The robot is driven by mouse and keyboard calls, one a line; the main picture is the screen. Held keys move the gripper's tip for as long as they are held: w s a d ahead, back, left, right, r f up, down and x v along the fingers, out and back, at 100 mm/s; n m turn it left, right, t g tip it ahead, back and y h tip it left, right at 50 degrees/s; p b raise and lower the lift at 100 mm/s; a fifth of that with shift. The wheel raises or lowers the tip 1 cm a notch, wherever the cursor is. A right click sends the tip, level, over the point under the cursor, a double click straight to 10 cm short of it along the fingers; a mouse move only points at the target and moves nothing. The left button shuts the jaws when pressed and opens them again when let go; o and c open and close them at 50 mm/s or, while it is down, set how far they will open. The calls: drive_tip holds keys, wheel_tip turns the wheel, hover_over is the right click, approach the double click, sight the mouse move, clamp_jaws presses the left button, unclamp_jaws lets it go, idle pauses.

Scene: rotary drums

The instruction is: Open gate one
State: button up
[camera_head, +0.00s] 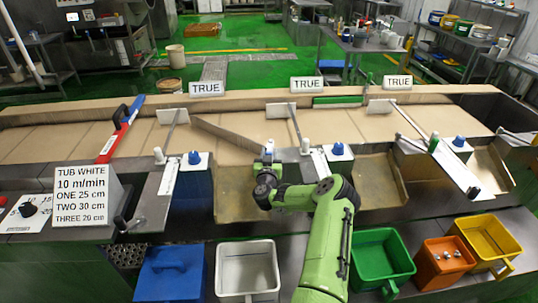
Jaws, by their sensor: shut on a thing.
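A long grey-brown gate bar (225,134) slants across the tan belt (240,115), at the left of the middle. Its near end meets my gripper (267,153) at the belt's front edge. My gripper is shut there, seemingly on this bar; its fingertips are small and partly hidden by the wrist. No number marks the bar. Thinner bars with white plates stand at the left (172,117), middle (281,110) and right (381,106) of the belt. A white sign (80,197) reads "TUB WHITE, 10 m/min, ONE 25 cm, TWO 30 cm, THREE 20 cm".
Blue knobs (337,149) and white posts line the front ledge. Below stand blue (170,287), white (247,293), green (397,265), orange (429,272) and yellow (500,249) tubs. A red and blue tool (127,126) lies across the belt at left. Three "TRUE" signs (207,89) stand behind.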

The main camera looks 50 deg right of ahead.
clamp_jaws()
drive_tip(key=w+p, duration=0.1)
drive_tip(key=w+a+p, duration=0.1)
drive_tip(key=w, duration=0.1)
drive_tip(key=w+a+p, duration=0.1)
drive_tip(key=shift+w+a, duration=0.25)
drive_tip(key=shift+w, duration=0.05)
drive_tip(key=o, duration=0.9)
unclamp_jaws()
drive_tip(key=shift+s, duration=0.1)
